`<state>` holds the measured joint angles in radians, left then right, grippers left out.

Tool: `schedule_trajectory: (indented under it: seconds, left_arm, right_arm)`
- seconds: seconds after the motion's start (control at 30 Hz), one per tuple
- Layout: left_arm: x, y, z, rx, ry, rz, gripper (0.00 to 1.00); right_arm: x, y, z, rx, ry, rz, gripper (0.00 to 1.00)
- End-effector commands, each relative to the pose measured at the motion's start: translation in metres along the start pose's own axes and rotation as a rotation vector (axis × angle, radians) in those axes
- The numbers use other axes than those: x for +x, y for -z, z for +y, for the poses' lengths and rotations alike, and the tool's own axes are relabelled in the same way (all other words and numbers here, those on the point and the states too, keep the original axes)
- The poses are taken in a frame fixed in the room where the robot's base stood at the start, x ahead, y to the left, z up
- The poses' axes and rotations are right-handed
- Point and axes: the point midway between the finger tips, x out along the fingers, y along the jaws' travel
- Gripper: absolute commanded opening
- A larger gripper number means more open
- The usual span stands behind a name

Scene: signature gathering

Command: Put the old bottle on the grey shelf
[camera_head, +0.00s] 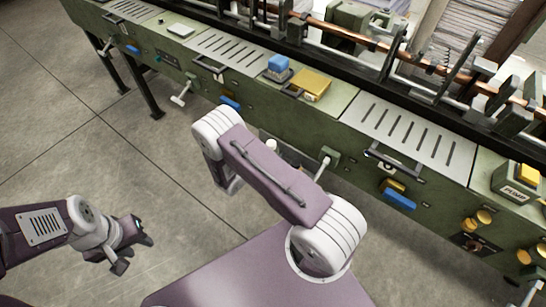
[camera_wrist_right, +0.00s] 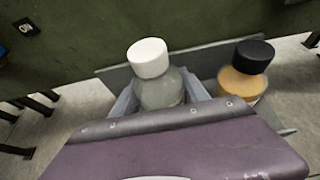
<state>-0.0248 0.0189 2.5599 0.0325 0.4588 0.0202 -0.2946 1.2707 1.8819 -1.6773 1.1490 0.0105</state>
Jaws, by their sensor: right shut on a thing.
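A grey bottle with a white cap (camera_wrist_right: 150,62) stands between the fingers of my right gripper (camera_wrist_right: 160,96) in the right wrist view, and the gripper is shut on it. A bottle of amber liquid with a black cap (camera_wrist_right: 243,82) is to its right, apart from it. Both bottles are at the grey shelf (camera_wrist_right: 116,78) on the green machine's side; whether the held bottle rests on it is hidden. I cannot tell which bottle is the old one. In the head view my right arm hides most of this. My left gripper (camera_head: 135,253) is open and empty above the floor.
The concrete floor at left is clear.

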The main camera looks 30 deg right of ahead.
Motion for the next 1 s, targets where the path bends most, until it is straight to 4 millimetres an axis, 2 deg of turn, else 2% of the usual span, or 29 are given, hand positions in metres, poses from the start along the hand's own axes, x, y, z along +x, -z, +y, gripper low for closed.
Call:
schedule_trajectory:
  seconds: [0.03, 0.1, 0.5, 0.53, 0.6, 1.0]
  left_arm:
    - [0.005, -0.001, 0.000, 0.000, 0.000, 0.000, 0.36]
    - [0.006, -0.001, 0.000, 0.000, 0.000, 0.000, 0.36]
    - [0.010, -0.001, 0.000, 0.000, 0.000, 0.000, 0.36]
    - [0.009, -0.001, 0.000, 0.000, 0.000, 0.000, 0.36]
    - [0.008, -0.001, 0.000, 0.000, 0.000, 0.000, 0.36]
    - [0.004, 0.000, 0.000, 0.000, 0.000, 0.000, 0.36]
  right_arm:
    - [0.005, 0.012, -0.001, -0.003, 0.001, 0.000, 0.08]
    - [0.009, 0.019, -0.001, -0.003, 0.001, 0.000, 0.08]
    - [0.011, 0.025, 0.000, -0.001, 0.000, 0.000, 0.08]
    - [0.011, 0.025, 0.000, -0.001, 0.000, 0.000, 0.55]
    - [0.011, 0.024, 0.000, -0.001, 0.000, 0.000, 0.74]
    - [0.005, 0.020, 0.001, -0.002, -0.002, 0.000, 0.74]
